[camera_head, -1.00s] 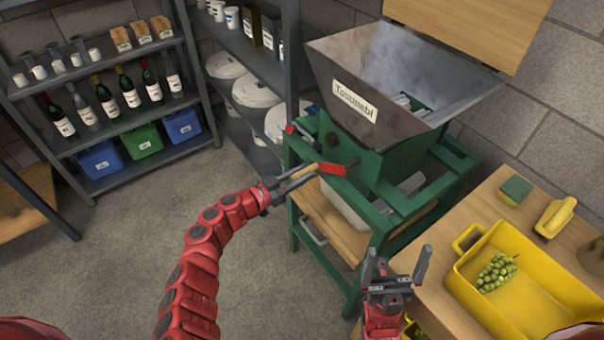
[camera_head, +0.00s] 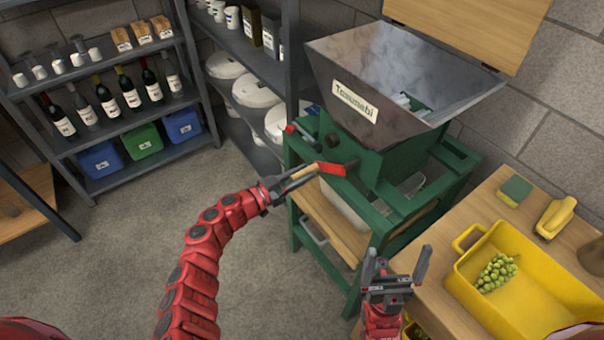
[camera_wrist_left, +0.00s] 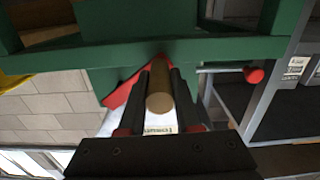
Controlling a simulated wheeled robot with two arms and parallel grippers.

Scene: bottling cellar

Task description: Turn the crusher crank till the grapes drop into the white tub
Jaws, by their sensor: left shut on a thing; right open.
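The crusher has a green frame and a grey metal hopper (camera_head: 335,75); no grapes show in the hopper from here. Its crank has a red arm (camera_head: 331,169) and a tan wooden handle (camera_head: 304,171). My left gripper (camera_head: 303,176) is shut on this handle. In the left wrist view the handle (camera_wrist_left: 159,95) lies between the two dark fingers, with the red arm (camera_wrist_left: 124,87) behind. The white tub (camera_head: 343,207) sits under the crusher, partly hidden by the frame. My right gripper (camera_head: 396,264) is open and empty, in front of the crusher.
A yellow bin (camera_head: 535,298) with green grapes (camera_head: 497,271) stands on a wooden table (camera_head: 478,205) at the right, near a sponge (camera_head: 515,190) and a yellow scoop-like thing (camera_head: 556,217). Shelves with bottles (camera_head: 131,92) and white buckets (camera_head: 256,92) stand behind. The floor at left is clear.

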